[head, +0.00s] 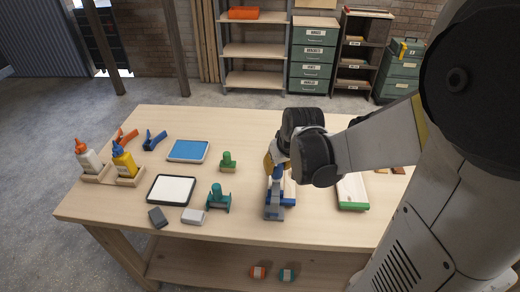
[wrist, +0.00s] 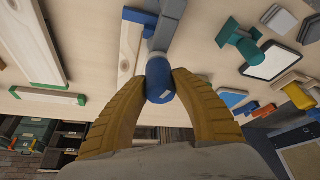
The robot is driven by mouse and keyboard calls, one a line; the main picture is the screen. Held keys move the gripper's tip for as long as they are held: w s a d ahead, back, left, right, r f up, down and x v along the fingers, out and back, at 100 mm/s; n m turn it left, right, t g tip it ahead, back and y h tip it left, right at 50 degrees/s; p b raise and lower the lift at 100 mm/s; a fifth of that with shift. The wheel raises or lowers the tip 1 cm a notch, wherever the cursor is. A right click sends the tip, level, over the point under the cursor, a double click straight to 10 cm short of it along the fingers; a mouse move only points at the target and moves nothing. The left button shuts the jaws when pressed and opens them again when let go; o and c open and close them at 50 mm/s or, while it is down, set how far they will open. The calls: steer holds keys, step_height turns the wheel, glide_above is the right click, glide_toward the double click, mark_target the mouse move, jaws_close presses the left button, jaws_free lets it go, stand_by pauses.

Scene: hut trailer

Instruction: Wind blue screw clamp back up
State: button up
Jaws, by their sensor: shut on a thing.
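The blue screw clamp (head: 274,208) stands on the wooden table, right of the table's middle. Its grey body and blue parts show below my gripper (head: 275,165). In the wrist view my gripper (wrist: 160,88) has its two yellow fingers closed around the clamp's round blue knob (wrist: 159,80), one on each side. The clamp's grey bar (wrist: 167,32) runs away from the knob. A pale wooden piece (wrist: 130,48) lies beside the bar. My wrist hides part of the clamp's top in the head view.
A teal clamp (head: 218,198) and a green stamp-like tool (head: 228,161) stand to the left. A green-ended board (head: 352,191) lies to the right. White (head: 172,189) and blue (head: 188,151) pads, glue bottles (head: 123,160) and small blocks occupy the left side.

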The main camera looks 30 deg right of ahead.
steer(key=n+y, duration=0.1)
steer(key=n, duration=0.3)
steer(key=shift+f+n+y, duration=0.1)
steer(key=shift+n+y, duration=0.2)
steer(key=shift+y, duration=0.1)
steer(key=n, duration=0.2)
steer(key=n+g+y, duration=0.1)
steer(key=n, duration=0.1)
steer(key=shift+n+y+b, duration=0.3)
steer(key=shift+n, duration=0.1)
steer(key=o, duration=1.2)
steer(key=v, duration=1.2)
steer(key=shift+w+d, duration=0.1)
